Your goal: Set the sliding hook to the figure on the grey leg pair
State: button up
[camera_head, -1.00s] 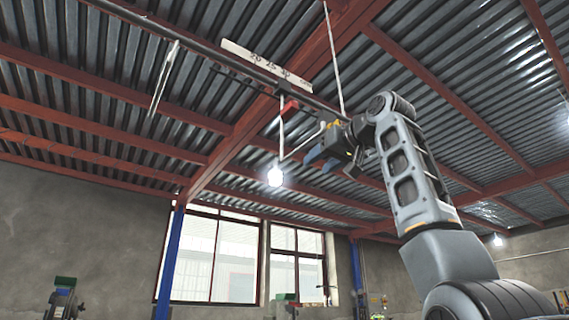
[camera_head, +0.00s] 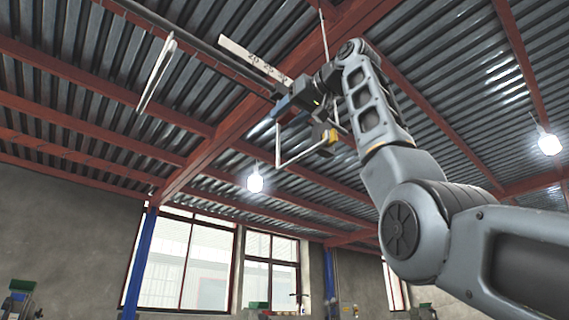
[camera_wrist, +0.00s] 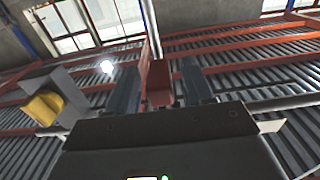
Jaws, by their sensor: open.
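The sliding hook's white bent rod (camera_head: 278,148) hangs below the overhead rail in the head view. Its red slider block (camera_wrist: 158,84) shows in the wrist view between my two fingers, with a gap on each side. In the head view my gripper hides the block. My gripper (camera_head: 286,106) is open at the hook's top, just below the right part of the scale board; its fingers also show in the wrist view (camera_wrist: 159,86). The pale scale board (camera_head: 236,50) carries black figures; 20 is readable, and my gripper partly covers the right end. I see no grey leg pair with a figure.
A dark rail (camera_head: 180,31) runs under the corrugated ceiling beside the board. A pale narrow hanger (camera_head: 157,76) hangs from it at left. A white rod (camera_head: 323,33) comes down near my wrist. A lit lamp (camera_head: 255,184) hangs below the hook. Red beams cross the ceiling.

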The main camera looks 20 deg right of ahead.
jog(key=shift+w+a, duration=0.2)
jog(key=shift+w, duration=0.45)
grip_shut()
